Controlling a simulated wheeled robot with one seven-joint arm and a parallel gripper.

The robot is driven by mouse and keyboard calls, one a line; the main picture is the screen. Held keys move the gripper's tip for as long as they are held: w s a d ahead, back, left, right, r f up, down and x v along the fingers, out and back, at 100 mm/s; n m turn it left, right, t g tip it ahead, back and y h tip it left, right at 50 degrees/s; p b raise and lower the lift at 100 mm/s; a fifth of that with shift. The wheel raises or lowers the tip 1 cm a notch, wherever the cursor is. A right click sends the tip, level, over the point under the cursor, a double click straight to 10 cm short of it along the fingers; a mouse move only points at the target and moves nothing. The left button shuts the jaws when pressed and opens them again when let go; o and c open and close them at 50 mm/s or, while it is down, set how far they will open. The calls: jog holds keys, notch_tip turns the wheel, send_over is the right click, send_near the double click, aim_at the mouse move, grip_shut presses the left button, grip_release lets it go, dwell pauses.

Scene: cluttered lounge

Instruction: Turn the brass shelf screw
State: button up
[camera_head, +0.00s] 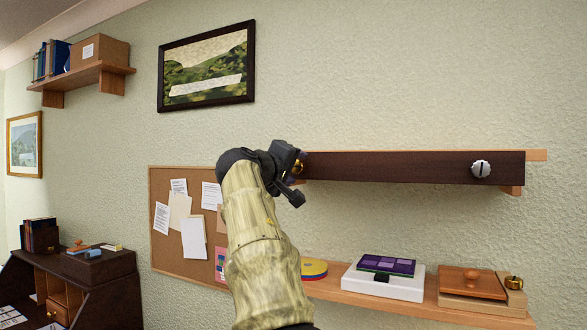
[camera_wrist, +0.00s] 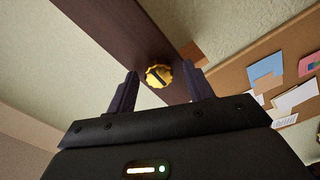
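The brass screw (camera_wrist: 159,76) is a gold, knurled round head with a dark slot. It sits on the dark front board (camera_head: 400,167) of the upper shelf, near the board's left end. In the head view the brass screw (camera_head: 299,167) shows partly behind my gripper (camera_head: 297,180). In the wrist view my gripper (camera_wrist: 160,88) is open, with one finger on each side of the screw. Gaps show between the fingers and the head; I cannot tell whether either finger touches it. A silver slotted screw (camera_head: 481,169) is at the board's right end.
A lower shelf (camera_head: 430,304) holds a white box (camera_head: 383,281), a wooden block with a knob (camera_head: 471,283) and a small brass piece (camera_head: 514,283). A corkboard (camera_head: 165,245) with papers hangs behind my arm.

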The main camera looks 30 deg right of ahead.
jog(key=shift+a, duration=0.1)
jog(key=b+v, duration=0.6)
jog(key=v, duration=1.1)
jog(key=shift+s+a, duration=0.1)
